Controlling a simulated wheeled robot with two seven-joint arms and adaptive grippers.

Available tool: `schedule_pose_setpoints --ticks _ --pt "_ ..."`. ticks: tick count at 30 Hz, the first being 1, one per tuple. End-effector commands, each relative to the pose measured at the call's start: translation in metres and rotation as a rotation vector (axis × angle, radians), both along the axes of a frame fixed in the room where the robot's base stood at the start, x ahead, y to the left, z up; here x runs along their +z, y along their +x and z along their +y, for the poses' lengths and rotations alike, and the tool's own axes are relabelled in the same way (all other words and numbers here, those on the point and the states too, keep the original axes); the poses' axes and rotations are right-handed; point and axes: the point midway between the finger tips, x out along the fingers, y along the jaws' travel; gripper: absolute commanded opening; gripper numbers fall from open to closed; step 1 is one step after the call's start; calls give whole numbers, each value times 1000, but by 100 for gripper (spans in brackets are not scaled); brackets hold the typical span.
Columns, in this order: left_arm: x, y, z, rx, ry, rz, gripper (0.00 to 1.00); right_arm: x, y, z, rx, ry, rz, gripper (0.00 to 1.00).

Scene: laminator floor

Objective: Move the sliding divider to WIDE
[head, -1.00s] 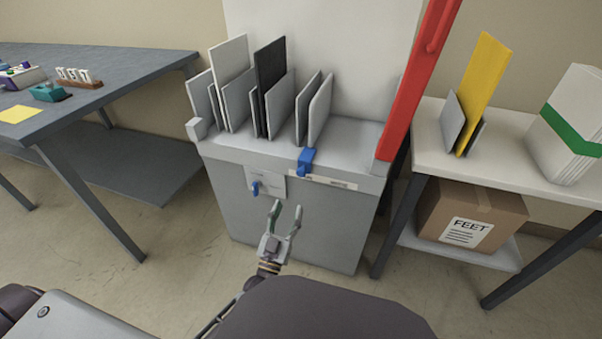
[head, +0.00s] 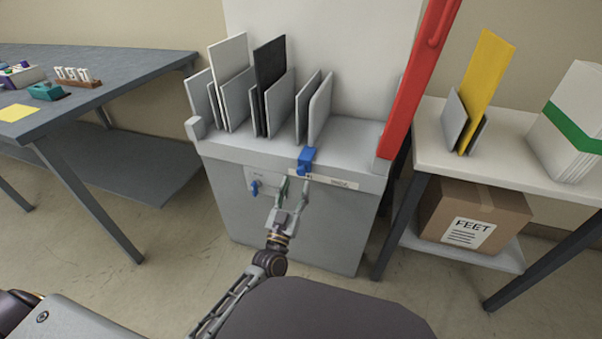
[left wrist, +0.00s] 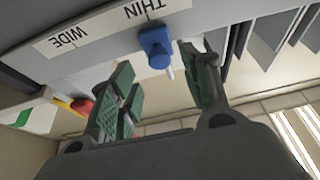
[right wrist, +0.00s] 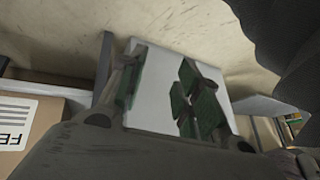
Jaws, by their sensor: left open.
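The sliding divider's blue handle (head: 306,159) sits on the front top edge of the grey machine. In the left wrist view the blue handle (left wrist: 155,47) is beside the word THIN on the white label strip (left wrist: 100,30). WIDE is printed farther left on the strip in that view. My left gripper (head: 296,182) is open and empty, its fingertips just below the handle in the head view. In the left wrist view the handle shows beyond the gap between the fingers, apparently apart from them. My right gripper (right wrist: 160,92) is open and empty, low near the machine.
Grey, white and black panels (head: 270,75) stand upright on the machine. A smaller blue knob (head: 254,188) is on its front, left of my gripper. A red bar (head: 415,85) rises at its right. A white table (head: 500,150) stands right, a grey bench (head: 100,75) left.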

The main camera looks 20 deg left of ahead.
Motion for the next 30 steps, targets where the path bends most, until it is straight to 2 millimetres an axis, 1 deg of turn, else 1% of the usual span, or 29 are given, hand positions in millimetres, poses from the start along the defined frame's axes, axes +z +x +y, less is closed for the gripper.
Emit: schedule_pose_setpoints --ticks 3,9,16,24,30 --pt "5 11 0 1 0 -3 48 -7 -3 2 -4 11 -2 34" --pt "12 29 -1 1 -1 -2 48 -17 -1 3 -13 26 -18 34" --pt "19 48 -2 1 -1 -1 48 -23 3 5 -22 41 -44 34" --pt "24 58 -2 0 1 -1 48 -33 0 6 -29 50 -43 34" --pt "25 59 -2 0 1 0 48 -33 -1 6 -29 50 -43 34"
